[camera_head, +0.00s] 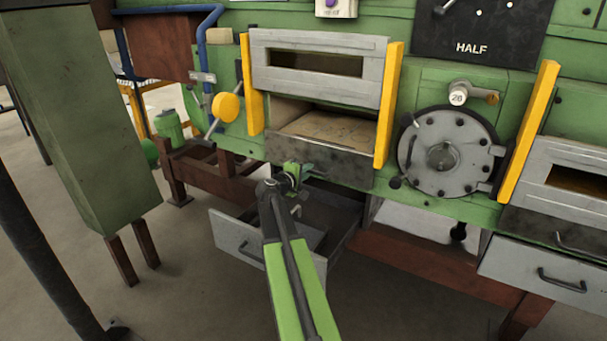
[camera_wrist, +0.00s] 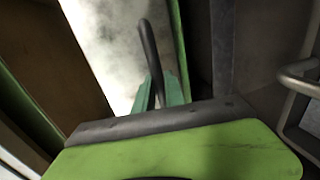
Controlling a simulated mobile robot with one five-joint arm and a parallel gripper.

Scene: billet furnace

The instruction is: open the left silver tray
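The left silver tray (camera_head: 236,238) is low under the left furnace opening in the head view. It stands pulled out, with its dark inside showing behind the front panel. A dark handle (camera_head: 250,252) is on that front, and my arm crosses in front of the tray's right part. My gripper (camera_head: 297,176) is above the tray's inside, close to the dark panel (camera_head: 343,165) under the opening. In the wrist view, the green fingertips (camera_wrist: 162,93) are beside a dark curved bar (camera_wrist: 147,45). I cannot tell whether they grip it.
The right silver tray (camera_head: 535,271) is at the lower right, with a dark handle. A round hatch (camera_head: 432,138) and yellow posts (camera_head: 389,105) stand out from the green furnace. A green column (camera_head: 75,110) is at the left.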

